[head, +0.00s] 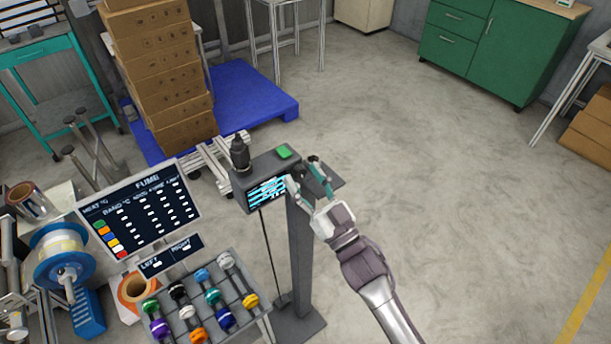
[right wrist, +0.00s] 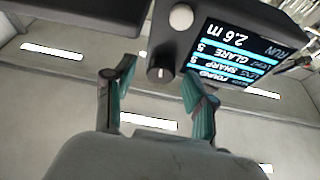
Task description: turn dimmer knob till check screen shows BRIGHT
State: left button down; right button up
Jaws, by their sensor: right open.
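The dimmer knob (right wrist: 161,74), small and dark with a pale pointer mark, is on the underside-facing edge of a grey box in the right wrist view. My right gripper (right wrist: 157,86) is open, its fingertips on either side of the knob with a gap showing to each. In the head view the right gripper (head: 306,180) is at the box's right front, and the knob is hidden there. The check screen (right wrist: 240,52) appears upside down in the right wrist view; its rows include RUN 2.6 m, GLARE and SHARP. In the head view the screen (head: 268,192) is too small to read. My left gripper is not in view.
A white round button (right wrist: 181,17) is close to the knob. The box (head: 262,168) stands on a dark post (head: 299,255), with a green button (head: 284,152) on top. A rack of colored reels (head: 200,305) and a FUME board (head: 140,208) stand left. Floor to the right is clear.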

grip_shut()
dwell(0.3)
jog(key=shift+f+n, duration=0.1)
jog(key=shift+n, duration=0.4)
jog(key=n+g+y, duration=0.1)
jog(key=n, duration=0.1)
jog(key=n+g+y, duration=0.1)
jog(key=n, duration=0.2)
jog(key=shift+d+n+y, duration=0.1)
jog(key=shift+n+y, duration=0.2)
jog(key=n+g, duration=0.1)
jog(key=n, duration=0.2)
jog(key=n+g+y, duration=0.1)
jog(key=n+g, duration=0.1)
jog(key=n, duration=0.1)
jog(key=shift+w+n, duration=0.1)
jog(key=shift+n, duration=0.2)
grip_release()
